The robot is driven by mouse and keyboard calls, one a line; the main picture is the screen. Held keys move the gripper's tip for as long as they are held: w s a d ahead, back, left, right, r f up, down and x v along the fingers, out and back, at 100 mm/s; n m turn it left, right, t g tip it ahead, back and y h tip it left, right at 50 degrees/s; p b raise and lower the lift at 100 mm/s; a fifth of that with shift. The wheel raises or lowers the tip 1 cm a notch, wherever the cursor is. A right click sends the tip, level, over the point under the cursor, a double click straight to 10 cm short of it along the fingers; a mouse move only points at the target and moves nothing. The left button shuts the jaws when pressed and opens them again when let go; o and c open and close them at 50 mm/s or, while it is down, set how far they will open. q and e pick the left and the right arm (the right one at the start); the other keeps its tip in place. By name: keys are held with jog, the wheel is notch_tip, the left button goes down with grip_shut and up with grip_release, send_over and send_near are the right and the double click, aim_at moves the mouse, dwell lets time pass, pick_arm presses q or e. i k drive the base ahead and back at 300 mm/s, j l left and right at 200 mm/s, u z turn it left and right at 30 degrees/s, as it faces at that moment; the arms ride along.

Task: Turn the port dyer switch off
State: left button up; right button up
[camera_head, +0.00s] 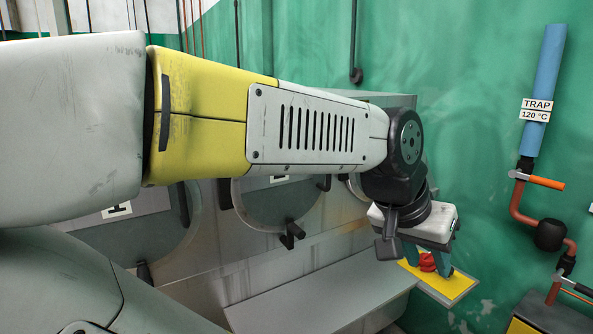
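A red rotary switch (427,262) sits on a yellow plate (459,285) on a panel at the lower right of the drum dyers. My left arm reaches across the view from the left. My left gripper (428,264) points down at the plate, with its two teal fingers apart and the red switch between them. The picture is too small to tell whether the fingers press on the switch. The gripper partly hides the switch, and its set position cannot be read. Which dyer it belongs to is not readable. My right gripper is not in view.
Round drum doors with dark handles (290,234) line the grey machine front behind my arm. A grey ledge (320,300) juts out below. At right, a blue pipe (549,85) labelled TRAP 120 °C and a valve with an orange handle (546,182) run along the green wall.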

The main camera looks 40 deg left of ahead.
aim_at(427, 262)
jog(key=l+u, duration=0.3)
jog(key=u, duration=0.2)
jog(key=l+u, duration=0.3)
jog(key=u, duration=0.2)
jog(key=l+u, duration=0.6)
jog(key=u, duration=0.35)
jog(key=k+l+u, duration=0.15)
jog(key=u, duration=0.35)
jog(key=l, duration=0.05)
